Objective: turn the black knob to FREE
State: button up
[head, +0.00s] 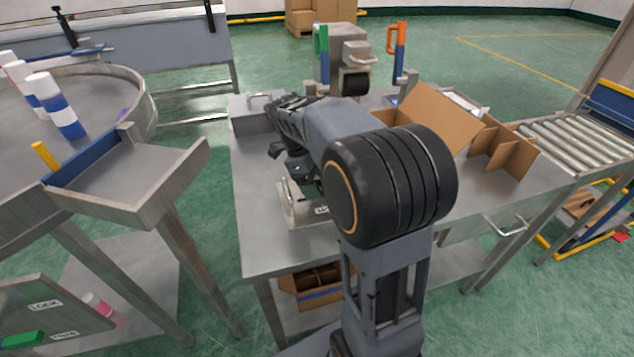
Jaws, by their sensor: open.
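I cannot make out the black knob for certain; my arm covers much of the table's middle. A pale base plate (300,218) with an upright metal handle (289,198) stands on the steel table (262,255). A small label (321,210) on it is partly hidden by my arm and cannot be read. My gripper (280,154) is above the table's left part, behind and above this plate. It is open, and no object shows between its jaws. A grey machine (349,47) with a dark block on its front stands at the table's back.
A green-handled tool (321,45) and an orange-handled one (398,42) stand beside the machine. An open cardboard box (430,110) and dividers (505,148) fill the table's right. A steel chute (135,180) is left. A panel (40,312) labelled LOCK is lower left.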

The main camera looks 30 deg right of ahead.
jog(key=c, duration=0.9)
jog(key=shift+n, duration=0.3)
jog(key=n+t+h, duration=0.1)
jog(key=n, duration=0.3)
jog(key=shift+s, duration=0.1)
jog(key=n+t+b, duration=0.1)
jog(key=n+t, duration=0.1)
jog(key=n, duration=0.2)
jog(key=shift+n+h+b, duration=0.3)
jog(key=shift+h, duration=0.1)
jog(key=n+t+b, duration=0.1)
jog(key=n, duration=0.3)
jog(key=shift+s+t, duration=0.15)
jog(key=shift+t, duration=0.25)
jog(key=shift+n+t+y, duration=0.5)
jog(key=shift+n+t, duration=0.2)
jog(key=shift+n, duration=1.8)
